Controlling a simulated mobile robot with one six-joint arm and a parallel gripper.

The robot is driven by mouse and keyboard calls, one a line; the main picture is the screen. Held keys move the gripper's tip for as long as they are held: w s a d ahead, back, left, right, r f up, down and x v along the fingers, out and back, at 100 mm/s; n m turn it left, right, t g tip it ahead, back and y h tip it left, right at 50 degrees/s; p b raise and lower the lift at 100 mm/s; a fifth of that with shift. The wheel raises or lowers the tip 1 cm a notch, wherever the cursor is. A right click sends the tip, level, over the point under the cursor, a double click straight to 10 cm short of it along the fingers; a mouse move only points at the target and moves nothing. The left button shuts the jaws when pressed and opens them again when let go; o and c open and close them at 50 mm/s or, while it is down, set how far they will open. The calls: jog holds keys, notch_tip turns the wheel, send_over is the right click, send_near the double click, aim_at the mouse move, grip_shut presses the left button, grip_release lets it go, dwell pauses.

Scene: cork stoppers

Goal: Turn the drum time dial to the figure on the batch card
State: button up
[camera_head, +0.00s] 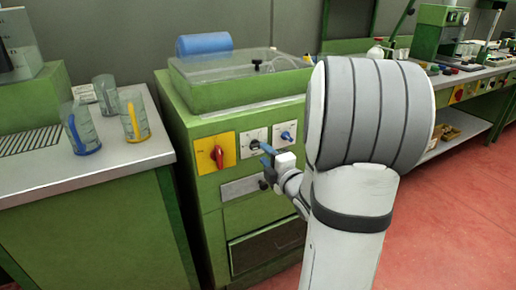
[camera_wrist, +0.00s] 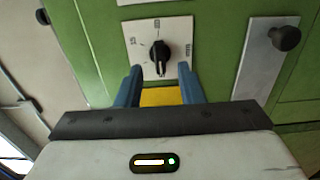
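The time dial is a black knob (camera_wrist: 160,52) on a white plate with small markings, on the green machine's front. In the head view, its white plate (camera_head: 250,135) sits between a yellow plate and another white plate. The knob's pale pointer line runs toward the bottom of the wrist view. My gripper (camera_wrist: 159,75) has its two blue fingers apart, with the knob just beyond and between the tips. No contact is visible. In the head view my gripper (camera_head: 265,149) is in front of the dial and partly covers it. I cannot identify a readable batch card.
A red knob (camera_head: 217,155) on a yellow plate is left of the dial; a blue knob (camera_head: 287,136) is right. A black round knob (camera_wrist: 285,38) on a grey plate is nearby. Several beakers and a small white card (camera_head: 84,93) are on the left bench.

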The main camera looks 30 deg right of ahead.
aim_at(258, 148)
jog(key=shift+w+a, duration=0.15)
jog(key=shift+w, duration=2.1)
jog(key=shift+c, duration=0.3)
jog(key=c, duration=0.6)
